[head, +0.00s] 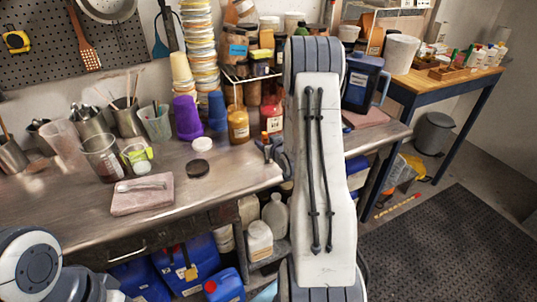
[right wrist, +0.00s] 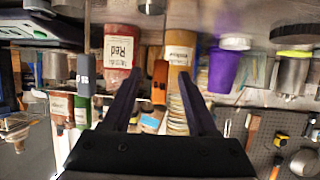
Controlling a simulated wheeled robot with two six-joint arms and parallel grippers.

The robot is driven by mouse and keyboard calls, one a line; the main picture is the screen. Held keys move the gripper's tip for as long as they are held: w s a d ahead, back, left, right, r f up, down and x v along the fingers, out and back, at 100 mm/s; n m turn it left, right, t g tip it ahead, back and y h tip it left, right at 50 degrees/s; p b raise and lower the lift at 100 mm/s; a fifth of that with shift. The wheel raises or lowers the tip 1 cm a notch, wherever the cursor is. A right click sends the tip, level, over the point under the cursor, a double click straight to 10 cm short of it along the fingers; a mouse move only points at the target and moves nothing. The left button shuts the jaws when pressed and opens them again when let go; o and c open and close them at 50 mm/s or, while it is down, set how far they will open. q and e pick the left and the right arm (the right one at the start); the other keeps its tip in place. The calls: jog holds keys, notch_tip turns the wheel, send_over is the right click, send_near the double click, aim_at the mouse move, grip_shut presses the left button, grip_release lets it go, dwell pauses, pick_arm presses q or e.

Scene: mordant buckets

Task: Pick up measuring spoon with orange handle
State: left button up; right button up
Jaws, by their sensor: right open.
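I cannot clearly make out a measuring spoon with an orange handle in either view. My right gripper (head: 265,145) is open and empty near the table's right front edge, in front of the sauce-like bottles; its arm covers much of the head view's middle. In the upside-down right wrist view the open fingers (right wrist: 159,75) point at the bottles. A narrow orange piece (right wrist: 160,84) shows between the fingertips, farther off; I cannot tell what it is. My left arm shows only at the lower left, without its gripper.
A red-labelled bottle (right wrist: 121,48) and a mustard-coloured bottle (head: 238,124) stand close ahead of the right gripper. Purple cups (head: 187,118), a dark lid (head: 198,168) and a pinkish slab (head: 142,195) are to the left. Bare steel tabletop (head: 85,222) lies in front.

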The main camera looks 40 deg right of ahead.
aim_at(266, 133)
jog(key=shift+x, duration=1.05)
grip_shut()
jog(key=shift+r, duration=0.15)
jog(key=shift+r, duration=0.25)
notch_tip(266, 133, up, 4)
jog(key=shift+s+d+f+b, duration=0.15)
jog(key=shift+d+b, duration=0.05)
jog(key=shift+b, duration=0.35)
jog(key=s+d+r, duration=0.5)
jog(key=s+r, duration=0.1)
jog(key=s, duration=0.3)
jog(key=shift+s+d+r, duration=0.3)
jog(key=shift+d, duration=0.1)
